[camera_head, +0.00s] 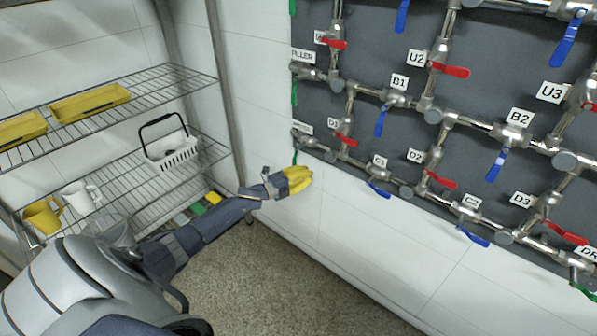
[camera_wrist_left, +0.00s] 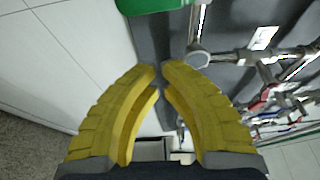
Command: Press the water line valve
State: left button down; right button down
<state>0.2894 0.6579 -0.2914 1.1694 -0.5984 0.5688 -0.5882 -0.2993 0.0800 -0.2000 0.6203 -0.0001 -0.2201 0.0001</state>
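A wall panel (camera_head: 385,60) carries steel pipes with red, blue and green valve levers. No label that I can read says water line, so I cannot tell which valve that is. My left gripper (camera_head: 308,174) has yellow fingers and hovers just below a green lever (camera_head: 295,158) at the panel's lower left. That lever's label is too small to read. In the left wrist view the gripper's fingertips (camera_wrist_left: 161,71) are together with nothing between them. A green part (camera_wrist_left: 150,5) shows beyond them at the top edge, apart from them. My right gripper is not in view.
A wire shelf (camera_head: 100,105) on the left holds yellow trays (camera_head: 90,102), a white basket (camera_head: 172,148) and a yellow mug (camera_head: 43,216). White tiled wall (camera_head: 370,235) lies below the panel. The floor (camera_head: 270,285) in front is clear.

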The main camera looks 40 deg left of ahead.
pick_arm(q)
jog(key=v, duration=0.9)
jog(key=shift+s+a, duration=0.25)
jog(key=shift+a, duration=0.1)
jog(key=shift+f, duration=0.1)
